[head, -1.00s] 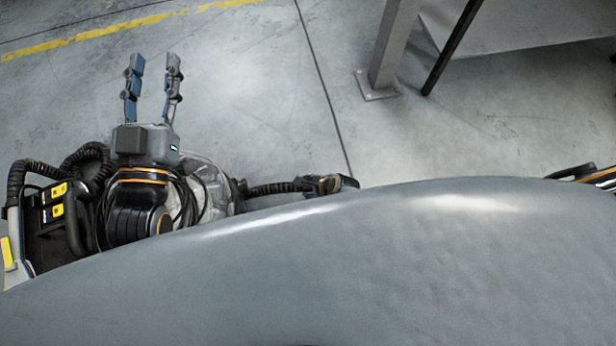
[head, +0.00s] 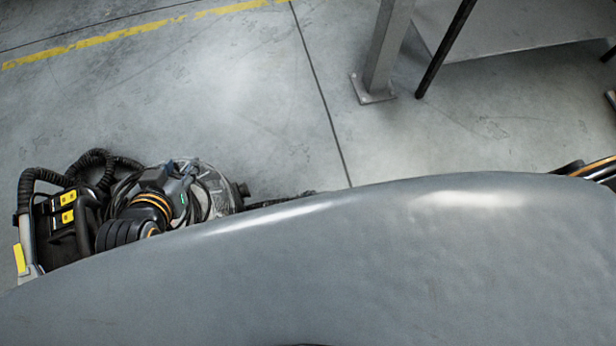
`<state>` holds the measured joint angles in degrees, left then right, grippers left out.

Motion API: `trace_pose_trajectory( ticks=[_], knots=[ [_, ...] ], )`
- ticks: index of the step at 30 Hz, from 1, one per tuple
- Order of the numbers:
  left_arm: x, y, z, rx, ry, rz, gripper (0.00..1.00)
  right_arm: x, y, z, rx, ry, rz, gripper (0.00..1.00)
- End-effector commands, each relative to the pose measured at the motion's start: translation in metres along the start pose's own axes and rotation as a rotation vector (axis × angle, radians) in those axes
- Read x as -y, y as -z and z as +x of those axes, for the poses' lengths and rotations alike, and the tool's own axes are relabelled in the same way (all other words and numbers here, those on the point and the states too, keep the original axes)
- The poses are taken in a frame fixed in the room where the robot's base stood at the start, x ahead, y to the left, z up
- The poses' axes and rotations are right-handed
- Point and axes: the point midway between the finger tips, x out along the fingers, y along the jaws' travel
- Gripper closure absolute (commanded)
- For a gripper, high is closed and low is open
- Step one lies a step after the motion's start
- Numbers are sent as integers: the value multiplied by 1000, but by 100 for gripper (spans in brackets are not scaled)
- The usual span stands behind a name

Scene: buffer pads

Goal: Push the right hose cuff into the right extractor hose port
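The extractor (head: 213,176) is at the lower left, partly behind my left arm. It has a grey rounded body and a black panel with yellow labels (head: 67,207). A black corrugated hose (head: 40,174) loops at its left side, and a thin dark hose (head: 275,202) runs right from it. I cannot make out the right hose cuff or the right port. My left gripper (head: 174,166) is in front of the extractor, seen foreshortened; its fingers are not clear, so I cannot tell if it is open or holds anything. My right gripper is not in view.
A grey steel post (head: 381,60) with a foot plate stands at the top, beside a dark slanted bar (head: 446,45) and a grey panel. The concrete floor (head: 230,90) in the middle is clear. A smooth grey curved surface blocks the lower half.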

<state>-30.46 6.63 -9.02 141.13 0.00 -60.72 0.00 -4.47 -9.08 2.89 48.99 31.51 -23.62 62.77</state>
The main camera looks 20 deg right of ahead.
Motion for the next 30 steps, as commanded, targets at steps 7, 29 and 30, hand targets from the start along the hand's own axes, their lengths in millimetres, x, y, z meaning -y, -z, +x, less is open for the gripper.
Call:
trace_pose_trajectory(
  ticks=[7, 29, 30],
  knots=[
    [0, -4, -1, 18, 1, 0, 60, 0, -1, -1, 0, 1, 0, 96],
    [1, -3, -1, 17, 1, 0, 60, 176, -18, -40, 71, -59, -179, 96],
    [1, -3, -1, 17, 1, 0, 60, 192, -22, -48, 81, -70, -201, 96]
  ],
)
